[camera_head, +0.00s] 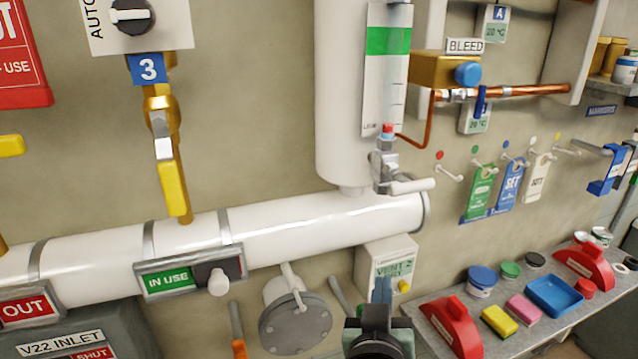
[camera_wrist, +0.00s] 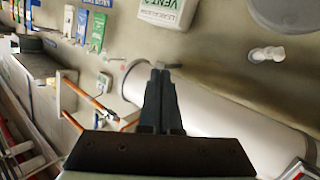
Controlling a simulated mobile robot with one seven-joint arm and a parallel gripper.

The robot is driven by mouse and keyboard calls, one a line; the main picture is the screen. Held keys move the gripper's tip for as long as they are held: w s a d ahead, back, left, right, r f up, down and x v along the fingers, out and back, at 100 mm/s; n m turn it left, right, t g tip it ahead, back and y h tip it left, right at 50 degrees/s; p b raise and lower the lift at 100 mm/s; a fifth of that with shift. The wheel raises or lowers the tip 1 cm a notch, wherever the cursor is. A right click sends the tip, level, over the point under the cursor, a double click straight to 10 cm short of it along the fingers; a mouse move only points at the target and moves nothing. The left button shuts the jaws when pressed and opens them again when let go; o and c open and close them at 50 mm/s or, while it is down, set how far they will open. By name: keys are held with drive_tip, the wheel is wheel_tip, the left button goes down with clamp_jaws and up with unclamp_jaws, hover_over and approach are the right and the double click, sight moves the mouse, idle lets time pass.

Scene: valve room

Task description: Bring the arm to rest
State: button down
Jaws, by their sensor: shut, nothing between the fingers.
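My gripper (camera_head: 381,288) shows at the bottom of the head view, right of centre. Its fingers point up and overlap the lower part of the white VENT box (camera_head: 372,262). In the wrist view its two dark fingers (camera_wrist: 160,75) are together with nothing between them. The white VENT box also shows at the top of the wrist view (camera_wrist: 168,12). I cannot tell the exact gap between my fingers and the wall or pipe. Most of my arm is out of view.
A thick white pipe (camera_head: 320,220) crosses the wall above my gripper. A round flange (camera_head: 295,322) is to its left. A grey shelf (camera_head: 560,335) on the right holds a red block (camera_head: 455,325), a blue tray (camera_head: 553,294) and several tubs. Tags (camera_head: 510,185) hang on hooks.

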drive_tip(key=s+a+r+t+y, duration=0.1)
drive_tip(key=a+r+y, duration=0.1)
drive_tip(key=a+r, duration=0.4)
drive_tip(key=s+a+r+t+y, duration=0.1)
drive_tip(key=a+r+y, duration=0.15)
drive_tip(key=r, duration=0.55)
drive_tip(key=s+a+r+t+b, duration=0.1)
drive_tip(key=s+r+t+b, duration=0.7)
drive_tip(key=s+r, duration=0.6)
wheel_tip(320, 180, up, 3)
drive_tip(key=shift+r+t+h, duration=0.1)
drive_tip(key=shift+t+h, duration=0.35)
drive_tip(key=shift+t, duration=0.55)
drive_tip(key=shift+w, duration=0.15)
